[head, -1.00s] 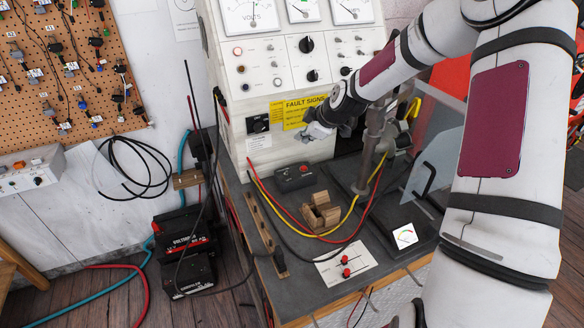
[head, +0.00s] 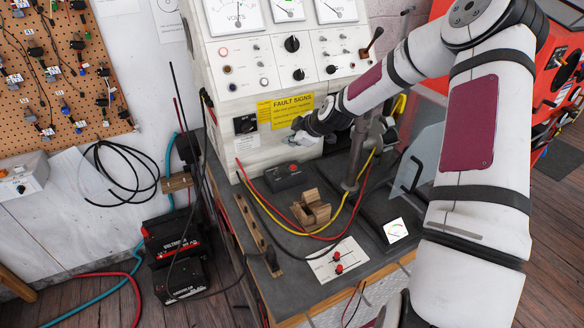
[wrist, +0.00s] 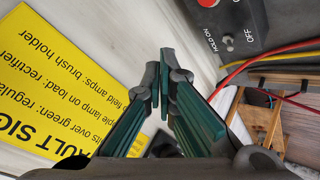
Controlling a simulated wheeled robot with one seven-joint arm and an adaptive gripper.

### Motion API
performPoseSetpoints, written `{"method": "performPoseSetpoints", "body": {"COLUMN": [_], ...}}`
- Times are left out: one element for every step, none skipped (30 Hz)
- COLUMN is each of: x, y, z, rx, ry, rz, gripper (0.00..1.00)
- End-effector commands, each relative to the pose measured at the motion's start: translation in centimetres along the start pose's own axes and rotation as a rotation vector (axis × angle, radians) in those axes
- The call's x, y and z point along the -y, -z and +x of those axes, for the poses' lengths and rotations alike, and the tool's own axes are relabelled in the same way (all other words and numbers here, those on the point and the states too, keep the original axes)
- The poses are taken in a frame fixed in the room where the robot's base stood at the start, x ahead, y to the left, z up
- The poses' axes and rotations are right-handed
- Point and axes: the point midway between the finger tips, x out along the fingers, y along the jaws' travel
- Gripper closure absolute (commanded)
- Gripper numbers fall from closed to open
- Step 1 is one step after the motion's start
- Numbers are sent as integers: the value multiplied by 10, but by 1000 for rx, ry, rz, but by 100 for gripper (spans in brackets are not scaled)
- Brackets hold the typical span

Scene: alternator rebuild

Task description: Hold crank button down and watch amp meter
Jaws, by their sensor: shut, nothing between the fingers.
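A dark box with a red button (head: 293,168) sits on the bench against the white test panel. In the wrist view the red button (wrist: 208,2) is cut by the top edge, beside the words HOLD ON and OFF. My gripper (wrist: 160,82) is shut and empty, its green-padded fingers together. In the head view my gripper (head: 300,127) is in front of the panel, by the yellow fault sign (head: 292,105), above and apart from the button box. Three dial meters line the panel top; the left meter (head: 234,14) reads VOLTS. A small coloured-scale meter (head: 396,230) is on the bench; its label is unreadable.
Red and yellow cables (head: 262,200) arc across the bench around a wooden block (head: 312,208). A metal post (head: 357,160) and a clear shield (head: 422,160) stand right of the gripper. A white plate with red terminals (head: 338,260) lies at the front.

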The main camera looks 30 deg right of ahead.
Motion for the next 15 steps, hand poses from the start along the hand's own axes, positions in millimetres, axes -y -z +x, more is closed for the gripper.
{"method": "performPoseSetpoints", "body": {"x": [4, 7, 10, 12, 13, 16, 18, 20, 23, 24, 26, 27, 28, 29, 31], "y": [-5, -7, -9, -11, -13, -16, -18, -20, -22, -24, -25, -27, -28, -29, -31], "z": [9, 12, 16, 18, 21, 25, 27, 30, 33, 34, 36, 38, 40, 41, 43], "rx": [0, 0, 0, 0, -1, -1, -1, 0, 0, 0, 0, 0, 0, 0, 0], "ry": [3, 3, 3, 2, 2, 2, 2, 2, 2, 2, 2, 2, 2, 1, 1], "rz": [3, 3, 3, 3, 3, 2, 2, 3, 2, 1, 1, 2, 2, 1, 1], "gripper": [100, 100, 100, 100, 100, 100, 100, 100, 100, 100, 100, 100, 100, 100, 100]}}
